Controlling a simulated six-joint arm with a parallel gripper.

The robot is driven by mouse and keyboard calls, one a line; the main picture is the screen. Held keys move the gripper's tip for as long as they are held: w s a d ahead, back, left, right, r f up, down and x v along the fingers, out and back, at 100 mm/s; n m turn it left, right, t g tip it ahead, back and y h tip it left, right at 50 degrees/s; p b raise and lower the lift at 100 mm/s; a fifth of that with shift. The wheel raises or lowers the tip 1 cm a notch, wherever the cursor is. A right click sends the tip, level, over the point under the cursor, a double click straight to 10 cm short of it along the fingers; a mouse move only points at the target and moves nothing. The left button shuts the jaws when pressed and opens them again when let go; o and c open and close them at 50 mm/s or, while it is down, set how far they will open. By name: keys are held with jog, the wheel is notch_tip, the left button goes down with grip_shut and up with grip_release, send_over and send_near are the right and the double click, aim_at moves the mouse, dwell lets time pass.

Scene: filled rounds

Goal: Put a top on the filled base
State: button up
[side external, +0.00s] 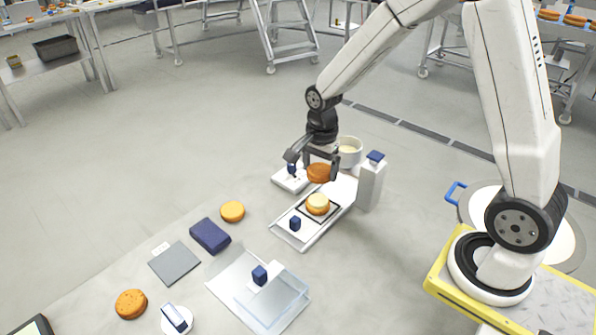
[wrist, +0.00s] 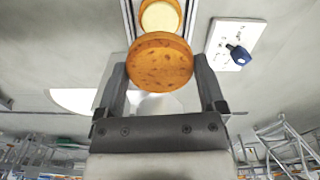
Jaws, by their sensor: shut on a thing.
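My gripper (side external: 320,163) is shut on a brown round top (side external: 319,173). In the wrist view the top (wrist: 160,62) sits between the two fingers of the gripper (wrist: 160,80). The filled base (side external: 318,205), a round with a pale cream filling, rests on a dark-edged square on a light tray (side external: 283,228). The held top is above and slightly behind the base in the side view, apart from it. In the wrist view the base (wrist: 161,17) shows just beyond the top, partly hidden by it.
A white bottle with a blue cap (side external: 370,183) and a white bowl (side external: 348,152) stand close to my gripper. A white plate with a blue knob (side external: 291,179) is at its left. Two loose rounds (side external: 232,211) (side external: 131,304), a navy block (side external: 210,236) and a clear box (side external: 272,295) lie nearer the camera.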

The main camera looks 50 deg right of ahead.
aim_at(318, 199)
jog(key=shift+f, duration=0.15)
jog(key=shift+f, duration=2.85)
jog(key=shift+f, duration=0.8)
dwell(0.4)
jog(key=o, duration=0.5)
jog(key=shift+r, duration=0.2)
jog(key=shift+r, duration=3.3)
